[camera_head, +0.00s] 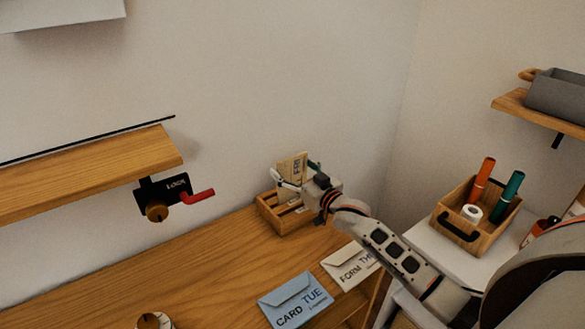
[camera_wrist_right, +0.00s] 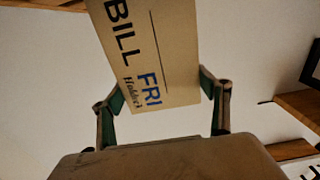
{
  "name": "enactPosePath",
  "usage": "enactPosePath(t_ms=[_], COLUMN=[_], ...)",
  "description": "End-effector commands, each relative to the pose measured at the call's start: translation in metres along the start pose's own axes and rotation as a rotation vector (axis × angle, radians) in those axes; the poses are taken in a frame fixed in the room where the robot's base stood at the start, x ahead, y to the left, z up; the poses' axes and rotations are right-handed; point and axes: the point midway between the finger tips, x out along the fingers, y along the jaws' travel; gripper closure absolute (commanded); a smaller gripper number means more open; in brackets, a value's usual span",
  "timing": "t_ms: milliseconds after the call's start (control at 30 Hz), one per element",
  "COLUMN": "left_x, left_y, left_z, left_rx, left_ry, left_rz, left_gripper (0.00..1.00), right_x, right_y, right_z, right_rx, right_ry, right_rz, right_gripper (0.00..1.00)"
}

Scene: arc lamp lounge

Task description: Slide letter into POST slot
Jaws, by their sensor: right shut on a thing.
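A tan letter (camera_head: 291,167) stands upright in my right gripper (camera_head: 300,182), above the wooden slotted box (camera_head: 272,222) at the back of the desk. In the right wrist view the letter (camera_wrist_right: 150,50) reads BILL and FRI, and the two green-padded fingers are at its side edges. The gripper is shut on it. The box has dividers and small labels, too small to read, so I cannot tell which slot is POST. Whether the letter's lower edge is inside the box is unclear. My left gripper is not in view.
A blue CARD TUE envelope (camera_head: 296,301) and a cream FORM envelope (camera_head: 350,266) lie on the desk (camera_head: 190,275). A black LOCK plate with a red lever (camera_head: 199,196) is under the left shelf (camera_head: 90,175). A wooden caddy (camera_head: 477,224) stands at right.

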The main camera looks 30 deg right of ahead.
Motion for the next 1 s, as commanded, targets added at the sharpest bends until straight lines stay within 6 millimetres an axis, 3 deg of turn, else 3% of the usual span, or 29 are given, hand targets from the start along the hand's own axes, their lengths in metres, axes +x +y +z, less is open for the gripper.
enactPosePath(t_ms=[1000], left_x=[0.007], left_y=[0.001], left_z=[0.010], left_rx=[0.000], left_ry=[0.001], left_rz=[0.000], left_gripper=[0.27], right_x=[0.000], right_y=[0.000], right_z=[0.023], right_rx=[0.000], right_ry=[0.001], right_rz=[0.000], right_gripper=[0.48])
